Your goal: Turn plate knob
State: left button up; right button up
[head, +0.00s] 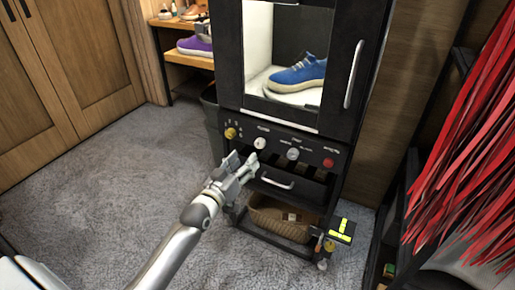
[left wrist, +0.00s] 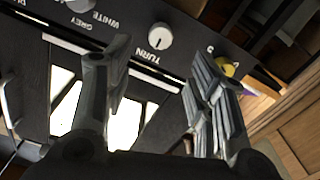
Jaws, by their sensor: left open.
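The white round knob (head: 260,143) is on the black control panel (head: 275,146) under the display window. It also shows in the left wrist view (left wrist: 160,36), with the word TURN beside it; the rest of that label is not readable. My left gripper (head: 242,164) is open and empty, just in front of and below this knob in the head view. In the left wrist view the fingers (left wrist: 160,62) are apart, with the white knob showing between and beyond them. I see no contact with it. My right gripper is not in view.
A yellow knob (head: 231,133) is left of the white one; a grey knob (head: 292,154) and red button (head: 328,163) are right. A drawer handle (head: 277,183) is below. A blue sneaker (head: 298,72) stands inside the cabinet. Red strips (head: 470,130) hang at right.

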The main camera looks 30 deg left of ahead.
aim_at(258, 144)
pick_arm(q)
jog(key=w+b, duration=0.1)
jog(key=w, duration=0.7)
jog(key=shift+d+f+b, duration=0.1)
jog(key=shift+d+b, duration=0.05)
jog(key=shift+b, duration=0.15)
jog(key=shift+w, duration=0.8)
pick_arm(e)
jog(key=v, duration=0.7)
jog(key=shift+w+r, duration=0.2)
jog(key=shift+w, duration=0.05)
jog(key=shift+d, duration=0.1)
pick_arm(q)
jog(key=c, duration=1)
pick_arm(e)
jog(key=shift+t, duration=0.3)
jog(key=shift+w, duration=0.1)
